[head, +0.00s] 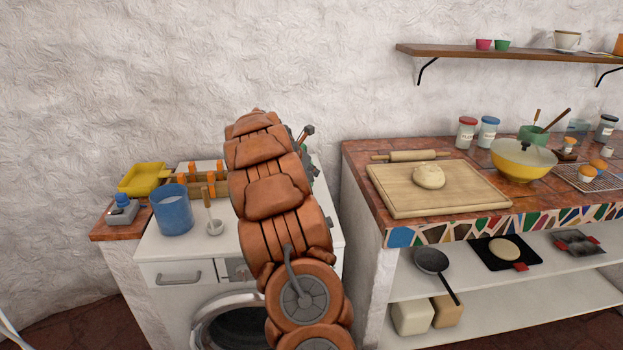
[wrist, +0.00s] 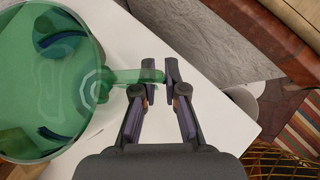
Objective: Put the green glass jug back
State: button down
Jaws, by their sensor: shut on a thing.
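The green glass jug (wrist: 55,105) fills the left of the wrist view, seen from above, with darker shapes showing through its glass. Its handle reaches right, between the fingertips of my gripper (wrist: 158,74). My gripper is shut on that handle. A white surface lies below the jug; I cannot tell whether the jug rests on it or hangs just above. In the head view my arm covers the jug and most of the gripper, which is over the right part of the white washer top (head: 160,247).
On the washer top stand a blue container (head: 172,212) and a ladle-like tool (head: 213,226). A yellow tray (head: 145,179) is behind at left. Right of a gap, the mosaic counter holds a cutting board (head: 400,206) with dough and a yellow pan (head: 520,165). A wall shelf (head: 480,51) hangs above.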

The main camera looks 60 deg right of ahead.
aim_at(311, 178)
jog(key=shift+f, duration=1.5)
jog(key=c, duration=1.2)
grip_release()
jog(key=b+v, duration=0.1)
jog(key=v, duration=1.1)
